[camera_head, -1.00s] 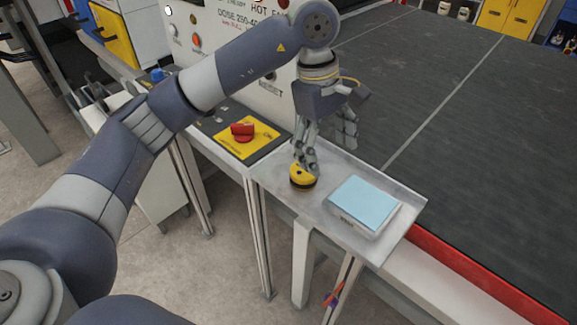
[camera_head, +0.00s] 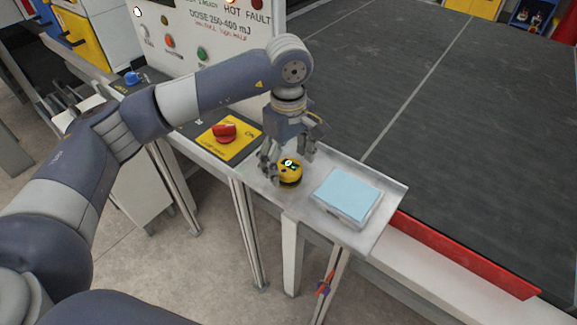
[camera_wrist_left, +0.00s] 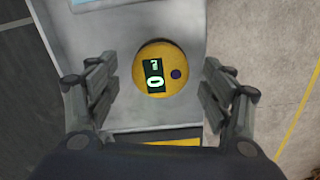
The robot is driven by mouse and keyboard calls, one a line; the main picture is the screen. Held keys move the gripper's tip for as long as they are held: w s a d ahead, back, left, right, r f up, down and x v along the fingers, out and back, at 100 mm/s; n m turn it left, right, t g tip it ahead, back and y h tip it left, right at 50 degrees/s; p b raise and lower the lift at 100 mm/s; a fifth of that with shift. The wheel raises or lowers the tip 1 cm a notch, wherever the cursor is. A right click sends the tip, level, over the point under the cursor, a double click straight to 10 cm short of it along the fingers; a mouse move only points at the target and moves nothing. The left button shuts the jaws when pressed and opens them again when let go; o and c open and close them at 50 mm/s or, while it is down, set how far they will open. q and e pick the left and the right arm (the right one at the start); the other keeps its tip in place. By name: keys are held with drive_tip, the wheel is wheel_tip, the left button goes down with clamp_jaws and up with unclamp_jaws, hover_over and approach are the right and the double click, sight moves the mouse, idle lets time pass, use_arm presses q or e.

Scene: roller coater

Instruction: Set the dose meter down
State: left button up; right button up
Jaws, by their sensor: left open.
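The dose meter (camera_head: 291,172) is a round yellow puck with a dark base and a lit green display. It rests on the grey metal tray (camera_head: 376,236), left of the pale blue pad. In the left wrist view the dose meter (camera_wrist_left: 161,69) lies face up between the two fingers, with clear gaps on both sides. My left gripper (camera_head: 283,167) is open around or just above it; the exact height is hard to tell. It also shows in the left wrist view (camera_wrist_left: 160,95). My right gripper is not in view.
A light blue pad (camera_head: 347,193) lies on the tray to the right of the dose meter. The control panel (camera_head: 200,25) stands behind. A wide dark conveyor belt (camera_head: 470,130) fills the right.

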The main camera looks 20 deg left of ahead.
use_arm(q)
drive_tip(key=shift+f+p, duration=0.3)
drive_tip(key=shift+f, duration=1)
drive_tip(key=c, duration=1.4)
drive_tip(key=shift+r, duration=0.1)
